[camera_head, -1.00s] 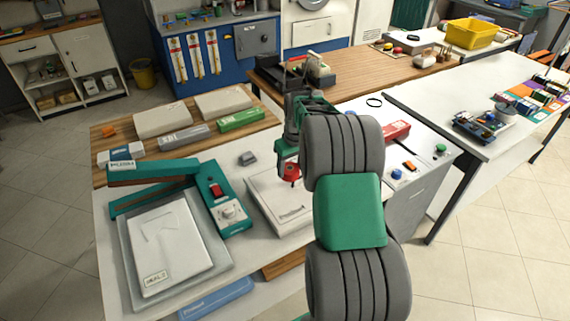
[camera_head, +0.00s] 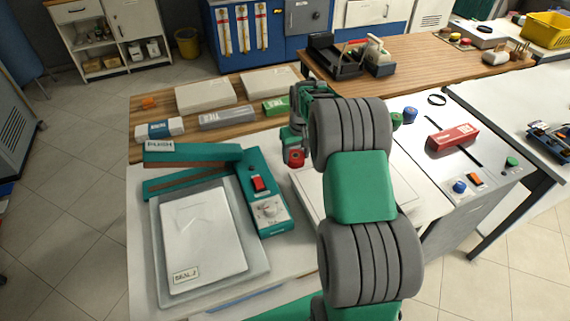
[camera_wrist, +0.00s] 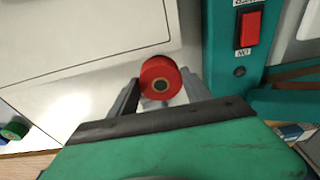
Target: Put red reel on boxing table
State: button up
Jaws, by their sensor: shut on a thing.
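The red reel (camera_head: 296,158) is held by my gripper (camera_head: 295,147), above the white-topped table, between the teal sealing machine and a flat white box (camera_head: 308,185). In the wrist view the red reel (camera_wrist: 160,78) sits between the two fingers of my gripper (camera_wrist: 160,88), its round end with a dark centre facing the camera. No label shows which table is the boxing table. A long wooden-topped table (camera_head: 425,62) stands behind, and a white table (camera_head: 505,100) stands at the right. My arm hides part of the white box.
The teal sealing machine (camera_head: 262,190) stands just left of the reel; its switch (camera_wrist: 250,28) is close in the wrist view. A black tray (camera_head: 335,62) occupies the wooden table's left end. Small reels (camera_head: 463,40) sit farther along it, with bare wood between. A red box (camera_head: 453,137) lies at right.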

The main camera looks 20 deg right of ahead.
aim_at(291, 164)
jog(key=shift+w+a+f, duration=0.1)
jog(key=shift+w+f, duration=0.1)
jog(key=shift+f, duration=0.05)
jog(key=f+b, duration=0.1)
jog(key=a+f, duration=0.1)
jog(key=f, duration=0.1)
jog(key=w+f+b, duration=0.1)
jog(key=f, duration=0.1)
jog(key=shift+w+a+b, duration=0.1)
jog(key=shift+a+b, duration=0.05)
jog(key=shift+b, duration=0.2)
jog(key=shift+r, duration=0.1)
jog(key=shift+f, duration=0.2)
jog(key=o, duration=1.5)
jog(key=shift+r, duration=0.1)
